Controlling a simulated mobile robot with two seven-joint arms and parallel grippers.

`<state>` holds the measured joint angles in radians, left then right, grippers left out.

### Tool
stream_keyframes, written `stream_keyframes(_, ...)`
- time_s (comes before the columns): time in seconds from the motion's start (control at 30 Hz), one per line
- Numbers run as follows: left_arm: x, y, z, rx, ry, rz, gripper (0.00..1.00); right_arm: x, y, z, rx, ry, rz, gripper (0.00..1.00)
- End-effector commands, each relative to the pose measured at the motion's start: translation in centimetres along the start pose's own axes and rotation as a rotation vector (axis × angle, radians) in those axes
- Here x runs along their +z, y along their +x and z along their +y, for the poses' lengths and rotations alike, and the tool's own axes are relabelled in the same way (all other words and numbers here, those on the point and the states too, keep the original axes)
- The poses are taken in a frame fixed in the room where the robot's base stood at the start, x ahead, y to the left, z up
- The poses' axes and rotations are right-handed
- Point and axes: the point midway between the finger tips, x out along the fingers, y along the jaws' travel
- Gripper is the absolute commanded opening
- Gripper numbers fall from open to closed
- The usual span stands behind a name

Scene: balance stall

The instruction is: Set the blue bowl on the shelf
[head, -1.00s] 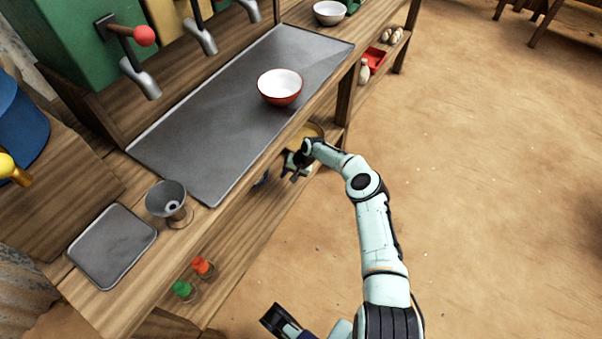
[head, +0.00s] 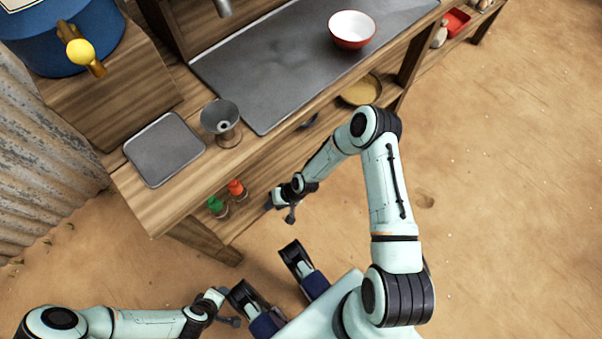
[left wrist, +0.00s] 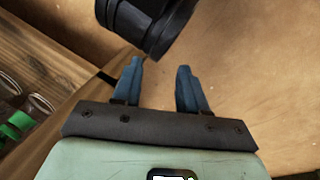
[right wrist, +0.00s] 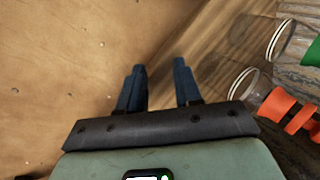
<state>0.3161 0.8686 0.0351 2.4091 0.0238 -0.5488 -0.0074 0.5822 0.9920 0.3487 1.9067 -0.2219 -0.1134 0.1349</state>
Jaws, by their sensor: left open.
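A small dark bluish curved piece (head: 310,122) shows under the counter's front edge in the head view. It may be the blue bowl, but most of it is hidden. The lower shelf (head: 262,183) runs beneath the counter. My right gripper (head: 281,203) is at the front of this shelf, apart from the bluish piece. In the right wrist view its fingers (right wrist: 158,88) are apart with nothing between them. My left gripper (head: 228,321) is low in the head view, away from the counter. In the left wrist view its fingers (left wrist: 160,88) are apart and empty.
A red bowl (head: 351,32) with a white inside stands on the metal counter plate (head: 262,85). A metal cup (head: 221,118) and a square tray (head: 164,150) are left of it. Red-lidded (head: 237,188) and green-lidded (head: 216,206) jars and a yellowish dish (head: 361,90) are below. Floor at right is clear.

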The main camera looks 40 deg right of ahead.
Motion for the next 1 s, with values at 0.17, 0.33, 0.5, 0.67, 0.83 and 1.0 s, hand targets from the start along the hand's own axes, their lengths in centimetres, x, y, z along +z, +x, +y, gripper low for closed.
stream_keyframes(0.17, 0.0, 0.0, 0.0, 0.0, 0.0, 0.0, 0.43, 8.4, -2.6, 1.9, 0.129, -0.059, -0.015, 0.34)
stream_keyframes(0.33, 0.0, 0.0, 0.0, 0.0, 0.0, 0.001, 0.43, 11.7, -5.2, 4.0, 0.224, -0.085, 0.002, 0.34)
stream_keyframes(0.5, 0.0, 0.0, 0.0, 0.0, 0.0, 0.001, 0.43, 12.3, -5.9, 4.5, 0.248, -0.09, 0.008, 0.34)
stream_keyframes(0.67, 0.0, 0.0, 0.0, 0.0, 0.0, 0.0, 0.43, 12.3, -5.9, 4.5, 0.246, -0.089, 0.007, 0.34)
stream_keyframes(0.83, 0.4, -1.6, 0.4, 0.001, 0.001, -0.013, 0.43, 12.8, -7.3, 3.8, 0.245, -0.088, -0.008, 0.34)
stream_keyframes(1.0, 2.2, -6.9, 1.9, 0.003, 0.007, -0.078, 0.43, 14.8, -12.1, 1.2, 0.245, -0.085, -0.073, 0.34)
